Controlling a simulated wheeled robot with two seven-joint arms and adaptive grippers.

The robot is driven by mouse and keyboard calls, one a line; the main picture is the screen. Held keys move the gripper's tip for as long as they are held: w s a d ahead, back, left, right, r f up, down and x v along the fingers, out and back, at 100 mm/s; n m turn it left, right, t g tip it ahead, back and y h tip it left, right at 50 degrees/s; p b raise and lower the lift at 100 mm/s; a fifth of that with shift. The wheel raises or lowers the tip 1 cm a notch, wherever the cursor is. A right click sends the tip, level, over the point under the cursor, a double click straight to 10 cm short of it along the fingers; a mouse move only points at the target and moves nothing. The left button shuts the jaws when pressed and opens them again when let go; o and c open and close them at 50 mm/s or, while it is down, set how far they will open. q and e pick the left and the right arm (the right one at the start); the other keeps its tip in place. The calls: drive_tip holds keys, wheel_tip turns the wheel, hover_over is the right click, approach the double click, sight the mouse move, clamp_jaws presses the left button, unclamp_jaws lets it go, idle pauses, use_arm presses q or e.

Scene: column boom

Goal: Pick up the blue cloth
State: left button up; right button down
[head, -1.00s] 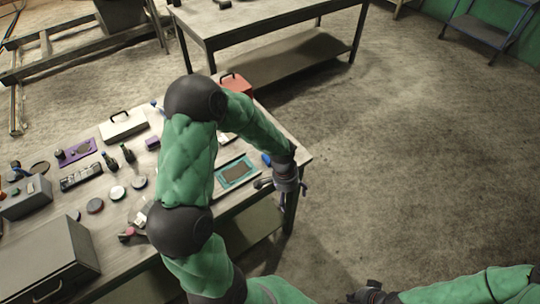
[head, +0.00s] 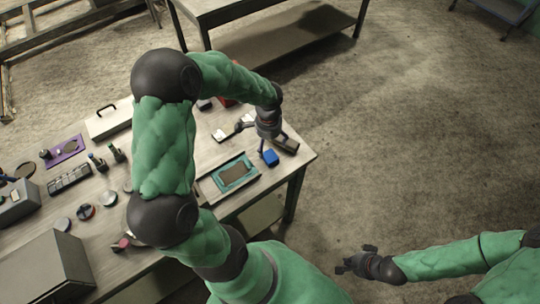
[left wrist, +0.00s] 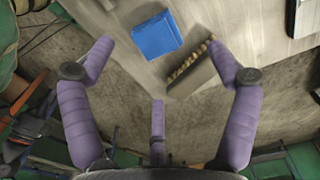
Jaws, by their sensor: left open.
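The blue cloth (head: 270,158) is a small folded blue block near the right end of the workbench (head: 235,205). It also shows in the left wrist view (left wrist: 157,37), lying flat near the bench edge. My left gripper (head: 257,140) is open and empty above the bench, beside and above the cloth in the head view. In the left wrist view its spread purple fingers (left wrist: 160,58) frame the cloth without touching it. My right gripper (head: 358,262) hangs over the floor, away from the bench; its fingers are too small to judge.
A brush (left wrist: 192,72) lies close to the cloth at the bench edge. A teal-framed tray (head: 234,173) lies to the cloth's left. Several bottles, tins and a grey box (head: 60,270) stand further left. The floor to the right is clear.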

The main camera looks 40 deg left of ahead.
sight(270, 155)
use_arm(q)
wheel_tip(270, 155, down, 3)
drive_tip(key=shift+w+f, duration=0.1)
drive_tip(key=f, duration=0.1)
drive_tip(key=f+b, duration=0.1)
drive_tip(key=f, duration=0.3)
drive_tip(key=shift+d+b, duration=0.3)
drive_tip(key=shift+b, duration=0.1)
drive_tip(key=shift+r, duration=0.1)
drive_tip(key=c, duration=1.4)
